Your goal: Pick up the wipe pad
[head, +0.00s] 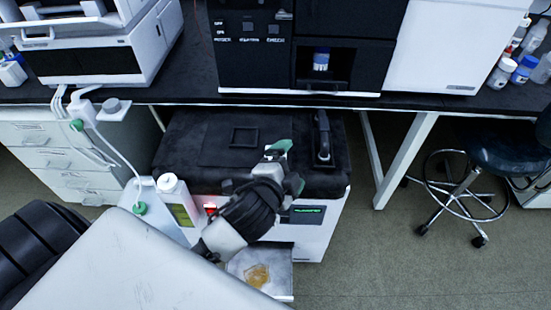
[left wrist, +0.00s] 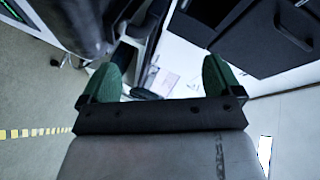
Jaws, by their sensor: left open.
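I cannot make out the wipe pad for certain in either view. My left gripper (head: 287,165) is open over the front part of the black-topped unit under the bench. Its green fingertips stand apart, and they also show in the left wrist view (left wrist: 160,80), with no object clearly held between them. Beyond them in that view are white surfaces and dark parts too small to name. A pale tray (head: 284,284) with a yellow-brown spill (head: 257,275) is at the foot of the unit, below my left gripper in the head view. My right gripper is not seen.
The black-topped unit (head: 215,125) stands under the dark bench (head: 190,85). A white bottle (head: 173,193) with tubing is left of my gripper. A white drawer cabinet (head: 50,150) is at the left, a stool (head: 500,155) at the right. Floor (head: 400,260) is clear at lower right.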

